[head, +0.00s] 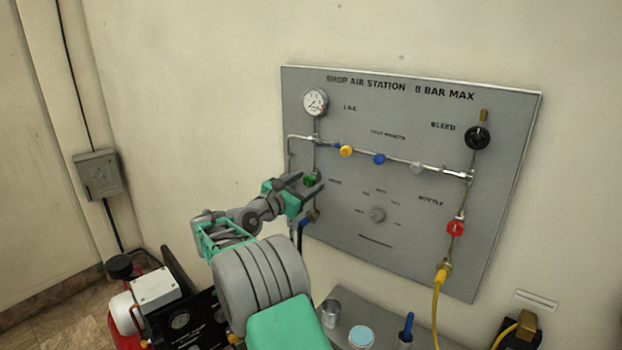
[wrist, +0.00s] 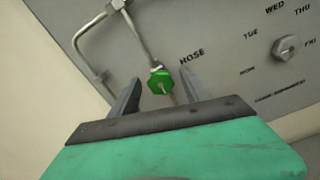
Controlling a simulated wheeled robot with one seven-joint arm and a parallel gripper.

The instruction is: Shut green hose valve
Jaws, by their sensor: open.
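The green hose valve (head: 310,181) is a small green knob on the pipe at the left side of the grey panel. In the wrist view the green valve (wrist: 161,82) sits between my two fingers, just beyond the tips or level with them; I cannot tell which. Its label reads HOSE. My gripper (head: 308,183) is open in front of the panel, with one finger to each side of the knob. In the wrist view my gripper (wrist: 160,92) shows no finger clearly touching the valve.
The panel (head: 440,262) also carries a gauge (head: 315,101), yellow (head: 346,151) and blue (head: 379,159) knobs, a black bleed knob (head: 477,137), a red bottle valve (head: 455,228) and a grey dial (head: 377,214). A shelf (head: 345,300) below holds a cup and a tin.

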